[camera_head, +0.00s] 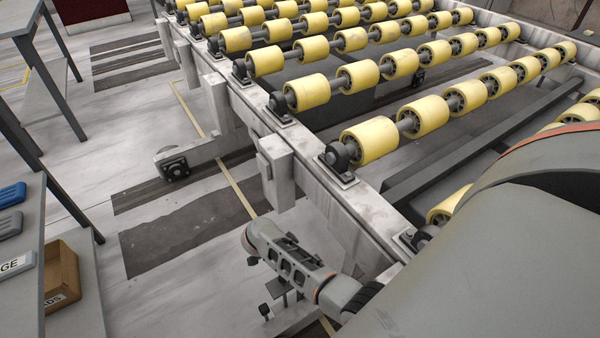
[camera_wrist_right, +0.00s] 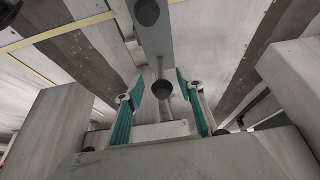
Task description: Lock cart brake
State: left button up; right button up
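The cart (camera_head: 330,195) is a pale, worn metal frame carrying yellow rollers in the head view. In the right wrist view a dark round knob (camera_wrist_right: 163,91) on a thin rod, possibly the brake handle, shows between the teal fingers of my right gripper (camera_wrist_right: 160,79). The fingers are apart, with visible gaps on both sides of the knob; whether it lies at fingertip depth I cannot tell. In the head view my right arm reaches down beside the cart's side rail, and small dark parts (camera_head: 265,311) show below the wrist. My left gripper is not in view.
Yellow rollers (camera_head: 370,139) fill the cart's top. A grey shelf (camera_head: 75,270) with blue items and a brown box (camera_head: 62,277) stands at the left. Floor between shelf and cart is open. Pale beams flank the gripper in the wrist view, with another dark knob (camera_wrist_right: 146,12) above.

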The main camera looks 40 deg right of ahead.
jog(key=shift+d+r, duration=0.1)
jog(key=shift+r, duration=0.1)
jog(key=shift+w+r, duration=0.1)
jog(key=shift+r, duration=0.15)
jog(key=v, duration=1.1)
jog(key=shift+a, duration=0.2)
jog(key=shift+r, duration=0.1)
